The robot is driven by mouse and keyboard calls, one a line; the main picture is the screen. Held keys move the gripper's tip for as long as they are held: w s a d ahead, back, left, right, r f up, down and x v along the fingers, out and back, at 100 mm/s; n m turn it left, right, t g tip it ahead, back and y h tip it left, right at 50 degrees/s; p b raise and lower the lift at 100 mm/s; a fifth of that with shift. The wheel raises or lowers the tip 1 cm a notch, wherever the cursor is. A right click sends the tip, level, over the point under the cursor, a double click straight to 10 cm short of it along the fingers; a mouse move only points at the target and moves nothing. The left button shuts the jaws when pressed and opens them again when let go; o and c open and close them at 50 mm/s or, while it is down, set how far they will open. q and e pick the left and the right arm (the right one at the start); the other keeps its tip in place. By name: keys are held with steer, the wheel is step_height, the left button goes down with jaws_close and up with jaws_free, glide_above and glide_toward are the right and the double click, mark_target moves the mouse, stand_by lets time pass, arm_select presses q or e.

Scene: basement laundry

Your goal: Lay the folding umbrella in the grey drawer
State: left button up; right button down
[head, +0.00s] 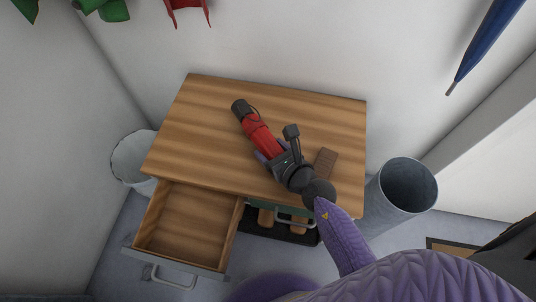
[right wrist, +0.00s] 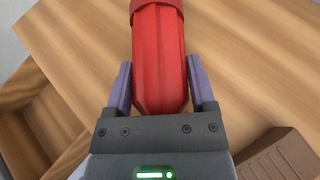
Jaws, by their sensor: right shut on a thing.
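The folding umbrella (head: 257,134) is red with a dark end that points to the upper left, over the wooden table top. My right gripper (head: 268,153) is shut on its near end. In the right wrist view the umbrella (right wrist: 160,50) lies between the two purple fingers of the gripper (right wrist: 159,80). I cannot tell whether the umbrella touches the table top. The grey drawer (head: 174,263) is pulled open at the table's front left, with a bare wooden inside. Its corner also shows at the left of the right wrist view (right wrist: 25,95). My left gripper is not in view.
A brown block-like object (head: 325,163) lies on the table top (head: 200,120) right of the gripper. A green-fronted drawer (head: 285,209) is shut, right of the open one. A white bin (head: 128,160) stands left, a grey bin (head: 407,185) right. A blue umbrella (head: 485,45) hangs on the wall.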

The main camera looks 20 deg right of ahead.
step_height(320, 180, down, 3)
steer(key=shift+r+b, duration=0.15)
steer(key=shift+b, duration=0.5)
steer(key=shift+r+p, duration=0.3)
steer(key=shift+r, duration=0.1)
steer(key=shift+f, duration=0.15)
jaws_free()
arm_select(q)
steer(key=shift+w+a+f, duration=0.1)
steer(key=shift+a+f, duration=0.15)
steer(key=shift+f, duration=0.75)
